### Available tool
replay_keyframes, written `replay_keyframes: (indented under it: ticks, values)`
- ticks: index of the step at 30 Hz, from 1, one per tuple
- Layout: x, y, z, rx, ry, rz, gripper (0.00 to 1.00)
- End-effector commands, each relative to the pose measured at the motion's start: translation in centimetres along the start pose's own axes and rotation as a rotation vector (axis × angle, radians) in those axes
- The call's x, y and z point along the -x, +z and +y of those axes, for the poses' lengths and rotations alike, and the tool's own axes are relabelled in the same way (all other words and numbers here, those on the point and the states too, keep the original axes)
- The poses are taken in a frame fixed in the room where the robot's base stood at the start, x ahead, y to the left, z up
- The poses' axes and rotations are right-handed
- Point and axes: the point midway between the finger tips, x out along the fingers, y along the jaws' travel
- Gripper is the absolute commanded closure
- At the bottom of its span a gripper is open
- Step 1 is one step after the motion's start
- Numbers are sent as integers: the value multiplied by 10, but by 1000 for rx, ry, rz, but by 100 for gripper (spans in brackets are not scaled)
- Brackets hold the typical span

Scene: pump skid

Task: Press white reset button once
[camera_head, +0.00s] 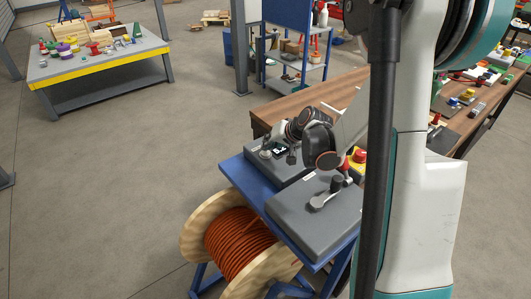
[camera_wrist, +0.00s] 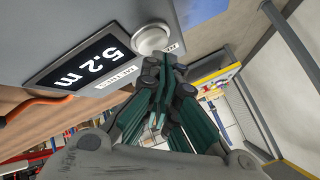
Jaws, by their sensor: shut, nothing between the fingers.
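The white reset button (camera_wrist: 152,38) is a round, domed button in a pale ring on a grey panel (camera_wrist: 195,12) in the wrist view. It sits beside a black display (camera_wrist: 78,64) reading 5.2 m. My gripper (camera_wrist: 163,68) is shut and empty, with its fingertips close by the button; I cannot tell whether they touch it. In the head view my gripper (camera_head: 291,150) is over the rear grey box on a blue stand (camera_head: 241,172), by the small display (camera_head: 281,150). The button cannot be made out clearly there.
A second grey box (camera_head: 315,225) with a dark lever is in front, with a red knob on yellow (camera_head: 359,156) behind it. A cable reel (camera_head: 238,243) stands below. A wooden bench (camera_head: 335,92) lies behind.

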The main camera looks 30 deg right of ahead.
Motion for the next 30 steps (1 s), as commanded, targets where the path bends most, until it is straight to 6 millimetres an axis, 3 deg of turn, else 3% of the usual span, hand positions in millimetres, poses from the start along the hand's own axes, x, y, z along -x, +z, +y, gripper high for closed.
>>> replay_keyframes:
  ticks: [30]
  values:
    - [-8, 6, 5, 0, 0, 0, 100]
